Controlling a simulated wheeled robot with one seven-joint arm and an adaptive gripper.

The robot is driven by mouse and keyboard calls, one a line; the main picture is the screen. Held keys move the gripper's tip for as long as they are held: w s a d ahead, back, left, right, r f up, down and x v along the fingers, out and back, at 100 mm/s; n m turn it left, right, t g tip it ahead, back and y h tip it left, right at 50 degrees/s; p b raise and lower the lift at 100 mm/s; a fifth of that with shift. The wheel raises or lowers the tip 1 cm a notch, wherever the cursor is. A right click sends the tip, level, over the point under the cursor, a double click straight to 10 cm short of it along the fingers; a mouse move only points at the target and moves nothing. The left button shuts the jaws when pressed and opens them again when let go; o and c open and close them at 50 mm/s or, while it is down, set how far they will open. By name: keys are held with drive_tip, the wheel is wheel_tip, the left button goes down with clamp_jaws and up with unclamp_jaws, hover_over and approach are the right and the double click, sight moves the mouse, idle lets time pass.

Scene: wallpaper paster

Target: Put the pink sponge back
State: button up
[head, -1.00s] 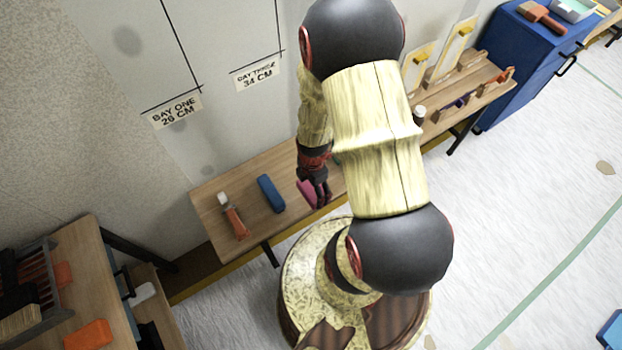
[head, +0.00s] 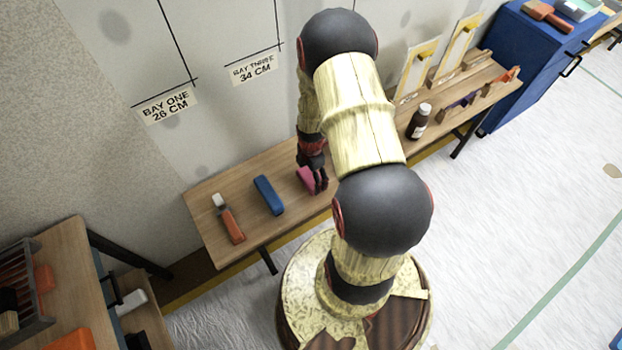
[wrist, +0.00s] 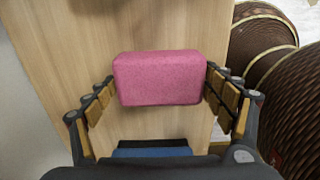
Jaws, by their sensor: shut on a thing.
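The pink sponge (wrist: 160,78) is a rounded block between the two fingers of my gripper (wrist: 163,92) in the wrist view. The fingers touch its left and right ends, and my gripper is shut on it. In the head view the pink sponge (head: 306,179) shows partly behind the dark fingers of my gripper (head: 318,183), over the wooden bench (head: 240,186). I cannot tell whether it rests on the bench or hangs just above it.
A blue block (head: 268,195) and a scraper with an orange handle (head: 229,220) lie on the bench, left of the sponge. A dark bottle (head: 419,122) stands further right. A wooden shelf (head: 60,255) with orange blocks is at lower left. Bare wood shows between the bench items.

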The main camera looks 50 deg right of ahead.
drive_tip(key=shift+f, duration=0.25)
drive_tip(key=shift+c, duration=0.5)
drive_tip(key=o, duration=1.3)
drive_tip(key=shift+c, duration=0.2)
drive_tip(key=shift+r, duration=0.1)
wheel_tip(320, 180, up, 11)
drive_tip(key=p, duration=0.5)
wheel_tip(320, 180, up, 12)
drive_tip(key=m+t, duration=0.1)
drive_tip(key=m, duration=0.2)
hover_over(311, 176)
drive_tip(key=w+a, duration=0.4)
drive_tip(key=a+r+m+t, duration=0.1)
drive_tip(key=a+r+m, duration=0.3)
drive_tip(key=r, duration=0.7)
drive_tip(key=s+a+r+m+t, duration=0.1)
drive_tip(key=s+a+r+m, duration=0.3)
drive_tip(key=a+r, duration=0.3)
drive_tip(key=s+a+r+m+t, duration=0.2)
drive_tip(key=s+a+r+m, duration=0.2)
drive_tip(key=s+a+r, duration=0.3)
wheel_tip(311, 176, up, 2)
drive_tip(key=shift+s+a+r+t, duration=0.25)
drive_tip(key=shift+a+t, duration=0.05)
drive_tip(key=shift+a, duration=0.05)
